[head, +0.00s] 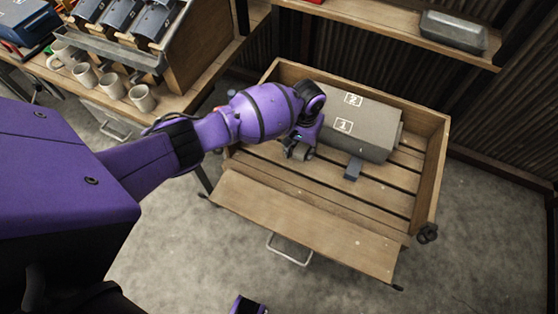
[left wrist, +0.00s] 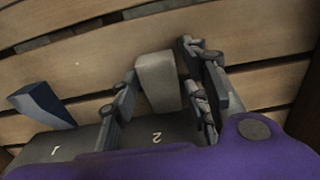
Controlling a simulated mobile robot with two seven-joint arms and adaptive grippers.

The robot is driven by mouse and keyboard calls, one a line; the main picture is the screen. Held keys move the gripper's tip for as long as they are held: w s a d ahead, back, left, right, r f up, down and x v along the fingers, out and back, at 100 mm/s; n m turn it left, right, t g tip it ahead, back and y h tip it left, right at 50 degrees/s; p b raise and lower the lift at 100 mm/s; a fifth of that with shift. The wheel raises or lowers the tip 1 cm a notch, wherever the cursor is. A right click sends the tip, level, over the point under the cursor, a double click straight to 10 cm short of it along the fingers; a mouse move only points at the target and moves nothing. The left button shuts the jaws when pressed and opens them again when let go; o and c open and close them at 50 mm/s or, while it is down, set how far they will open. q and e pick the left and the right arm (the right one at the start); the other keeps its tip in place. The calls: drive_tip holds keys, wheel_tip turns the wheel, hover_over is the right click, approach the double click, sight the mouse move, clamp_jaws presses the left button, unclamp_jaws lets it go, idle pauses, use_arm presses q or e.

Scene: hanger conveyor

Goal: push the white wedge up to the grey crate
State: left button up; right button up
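The grey crate (head: 348,118), marked 1 and 2, lies at the back of a wooden tray; its marked face also shows in the left wrist view (left wrist: 95,142). The white wedge (left wrist: 158,82) is in the left wrist view, beside the part marked 2. My left gripper (head: 298,150) is low in the tray at the crate's left end. In the head view the gripper hides most of the wedge. Any remaining gap to the crate is unclear.
A dark blue-grey wedge (head: 352,169) stands at the crate's front side, and also shows in the left wrist view (left wrist: 42,102). The slatted wooden tray (head: 432,185) has raised walls and a lowered front flap (head: 300,225). The tray's front slats are clear. Mugs (head: 112,86) stand on the left bench.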

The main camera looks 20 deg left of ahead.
use_arm(q)
drive_tip(key=shift+o, duration=0.5)
drive_tip(key=shift+w+r, duration=0.1)
drive_tip(key=shift+r, duration=0.05)
wheel_tip(320, 180, up, 12)
idle(0.5)
